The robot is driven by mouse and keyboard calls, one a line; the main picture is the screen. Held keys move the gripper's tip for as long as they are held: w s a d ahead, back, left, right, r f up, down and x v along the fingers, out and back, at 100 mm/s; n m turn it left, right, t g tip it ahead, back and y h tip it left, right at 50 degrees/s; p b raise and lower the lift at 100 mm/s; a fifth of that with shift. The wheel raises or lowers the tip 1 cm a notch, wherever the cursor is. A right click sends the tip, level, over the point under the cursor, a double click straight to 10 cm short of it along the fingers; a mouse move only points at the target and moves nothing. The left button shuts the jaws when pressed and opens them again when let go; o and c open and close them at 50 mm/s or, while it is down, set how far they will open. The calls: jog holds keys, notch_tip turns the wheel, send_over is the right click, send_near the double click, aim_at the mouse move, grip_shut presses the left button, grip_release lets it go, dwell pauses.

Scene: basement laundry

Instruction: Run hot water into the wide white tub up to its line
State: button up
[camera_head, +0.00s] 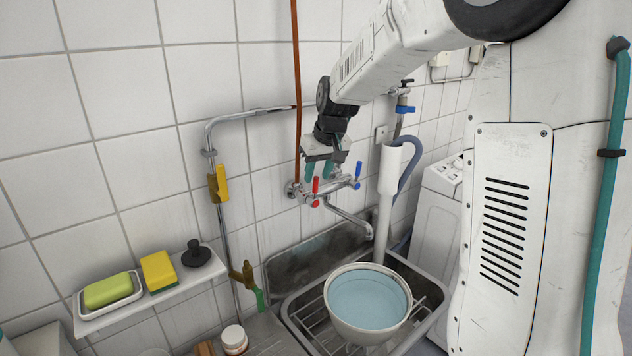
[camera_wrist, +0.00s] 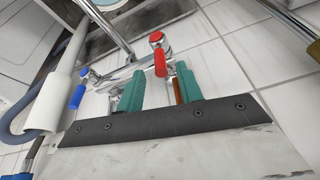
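The wide white tub (camera_head: 339,322) stands in the sink and holds pale blue water fairly near its rim; I cannot make out its line. The wall tap (camera_head: 335,183) has a red lever (camera_head: 315,188) at left and a blue lever (camera_head: 358,170) at right. Its spout (camera_head: 348,216) points toward the tub; I see no stream. My gripper (camera_head: 319,169) is just above the red lever, teal fingers apart. In the wrist view my gripper (camera_wrist: 160,88) is open and empty, with the red lever (camera_wrist: 160,62) just beyond the gap and the blue lever (camera_wrist: 77,96) left.
The grey sink (camera_head: 425,318) has a wire rack under the tub. A white standpipe (camera_head: 386,200) with a grey hose rises right of the tap. A shelf (camera_head: 170,286) with sponges and a black plug is at left. A washing machine (camera_head: 437,210) stands behind at right.

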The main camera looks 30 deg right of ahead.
jog(key=v, duration=0.3)
jog(key=shift+s+r, duration=0.15)
jog(key=shift+r, duration=0.25)
dwell(0.9)
jog(key=s+a+g, duration=0.1)
jog(key=s+a, duration=0.2)
jog(key=s, duration=0.9)
jog(key=s+a+f, duration=0.1)
jog(key=s+a, duration=0.2)
jog(key=s, duration=0.8)
jog(key=s+a+f+g, duration=0.1)
jog(key=s+a, duration=0.2)
jog(key=s, duration=0.9)
jog(key=shift+s+a+g, duration=0.2)
jog(key=shift+s+g, duration=0.1)
jog(key=shift+s, duration=0.05)
